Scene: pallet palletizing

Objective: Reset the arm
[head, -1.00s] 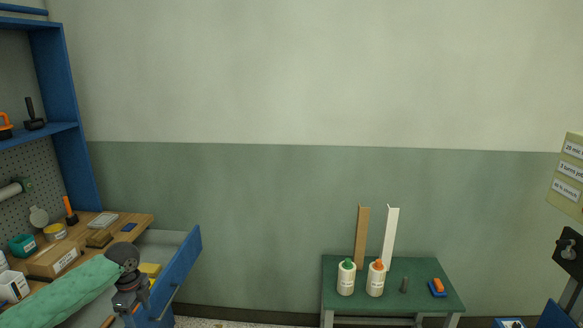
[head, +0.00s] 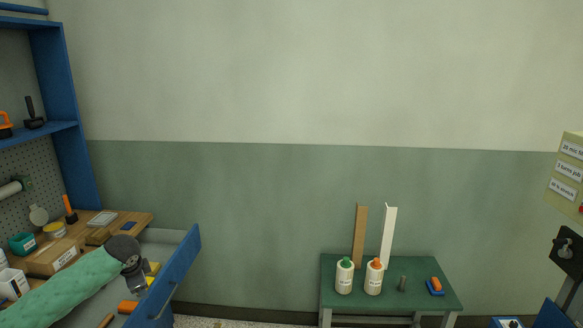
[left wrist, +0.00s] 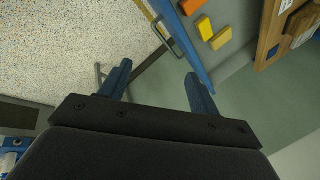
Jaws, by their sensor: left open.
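My left arm, in a green sleeve, comes in from the lower left in the head view. Its left gripper (head: 139,285) is over the open blue drawer (head: 180,262) of the workbench. In the left wrist view the left gripper (left wrist: 160,88) has its two blue fingers spread wide, with nothing between them. Beyond the fingers are the speckled floor and the drawer's blue front (left wrist: 182,38). My right gripper is in neither view.
The drawer holds an orange item (head: 127,307) and yellow items (head: 153,268). The wooden workbench (head: 140,220) carries boxes and tools. A green table (head: 400,268) with two bottles stands apart to the right. The wall between is bare.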

